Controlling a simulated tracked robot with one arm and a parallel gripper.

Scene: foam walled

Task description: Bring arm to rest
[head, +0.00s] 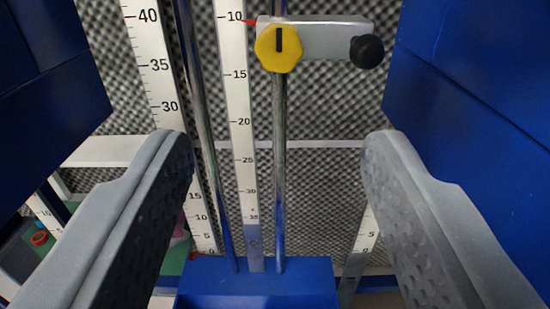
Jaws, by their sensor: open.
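My gripper (278,150) is open, with one grey textured finger on each side of the picture. Nothing is held between the fingers. Between them, farther off, stand two upright metal rods and a white ruler scale (243,130) on a blue base block (258,284). A yellow knob (279,48) sits on a grey crossbar (325,40) with a black ball end (366,51) near the top. I cannot tell the exact distance from the fingertips to the rods.
A second ruler scale (152,62) leans at the left. Grey foam (330,120) covers the wall behind. A green surface with a red ring (39,238) shows at lower left.

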